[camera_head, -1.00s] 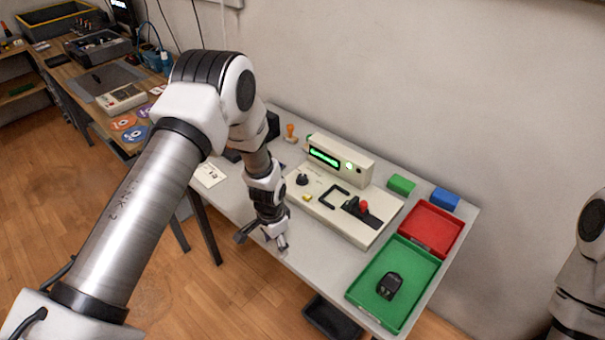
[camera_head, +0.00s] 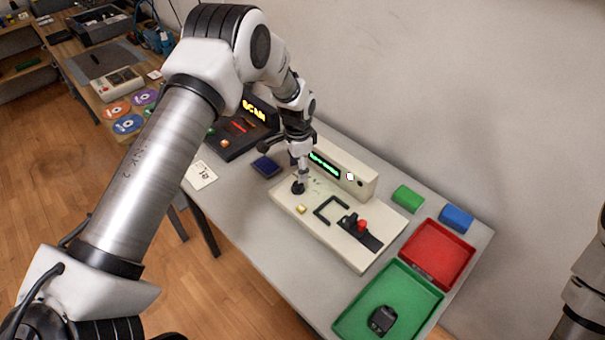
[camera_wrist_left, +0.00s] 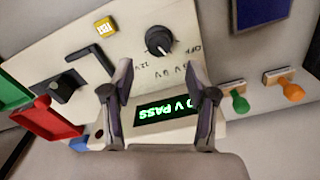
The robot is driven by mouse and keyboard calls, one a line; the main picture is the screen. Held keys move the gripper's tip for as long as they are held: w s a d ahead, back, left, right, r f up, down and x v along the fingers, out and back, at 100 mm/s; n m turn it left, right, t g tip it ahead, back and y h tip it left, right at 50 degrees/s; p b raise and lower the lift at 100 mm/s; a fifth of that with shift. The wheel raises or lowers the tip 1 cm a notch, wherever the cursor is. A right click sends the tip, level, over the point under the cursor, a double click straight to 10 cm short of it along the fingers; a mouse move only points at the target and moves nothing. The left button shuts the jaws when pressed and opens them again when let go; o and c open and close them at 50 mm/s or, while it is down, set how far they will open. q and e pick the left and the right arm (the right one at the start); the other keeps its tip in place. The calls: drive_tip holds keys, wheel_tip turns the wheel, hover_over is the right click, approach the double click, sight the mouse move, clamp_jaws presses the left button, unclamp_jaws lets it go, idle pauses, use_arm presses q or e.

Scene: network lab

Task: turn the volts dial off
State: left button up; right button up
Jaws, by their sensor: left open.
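The volts dial is a round black knob on the cream test unit (camera_head: 345,243). In the left wrist view the dial (camera_wrist_left: 159,41) shows upright from the panel, with printed labels beside it, including OFF; its exact setting is hard to read. In the head view the dial (camera_head: 298,188) is just below my left gripper (camera_head: 298,172). My left gripper is open and empty; in the left wrist view its fingertips (camera_wrist_left: 158,76) are spread, with the dial ahead between them, apart from them. The green display (camera_wrist_left: 166,112) shows upside-down text ending in "V PASS". My right gripper is not in view.
A red tray (camera_head: 436,254) and green tray (camera_head: 349,322) stand at right. A dark console (camera_head: 238,135) and blue pad (camera_head: 266,166) lie left.

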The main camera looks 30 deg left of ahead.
sight(298, 185)
use_arm(q)
drive_tip(key=f, duration=0.1)
drive_tip(key=s+f+p, duration=0.1)
drive_tip(key=f, duration=0.2)
drive_tip(key=w+f, duration=0.1)
drive_tip(key=shift+f, duration=0.65)
drive_tip(key=shift+s+r, duration=0.15)
drive_tip(key=shift+r, duration=0.1)
drive_tip(key=c, duration=0.5)
clamp_jaws()
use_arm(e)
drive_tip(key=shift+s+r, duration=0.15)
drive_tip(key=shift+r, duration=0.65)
